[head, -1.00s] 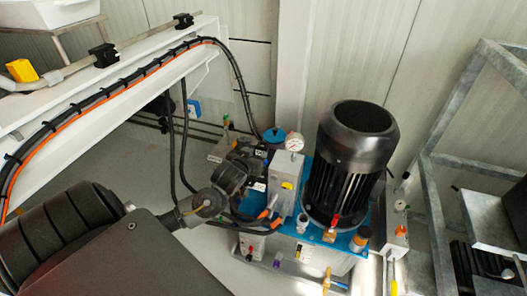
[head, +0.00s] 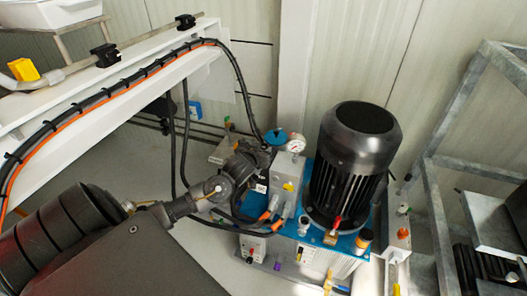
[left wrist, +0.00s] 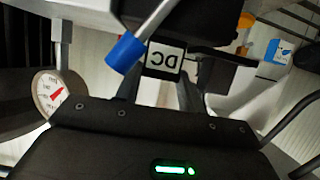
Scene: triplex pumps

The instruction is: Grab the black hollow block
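A black block with a white label reading "DC" (left wrist: 166,59) is straight ahead of my left gripper in the left wrist view. In the head view, the label shows on a dark part (head: 261,188) beside the grey box on the pump unit. I cannot tell from here whether this block is hollow. My left gripper (head: 250,160) is at the pump unit, close to the block and left of the grey box. In the left wrist view its two fingers (left wrist: 160,92) stand apart, with the label visible between them. Contact cannot be made out. My right gripper is not in view.
A blue-tipped lever (left wrist: 125,50) crosses close ahead of the left fingers. A pressure gauge (head: 296,146) and a big black motor (head: 347,170) stand right of the gripper. Black hoses (head: 183,130) hang nearby. A white beam (head: 120,85) carries black clamps (head: 104,55).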

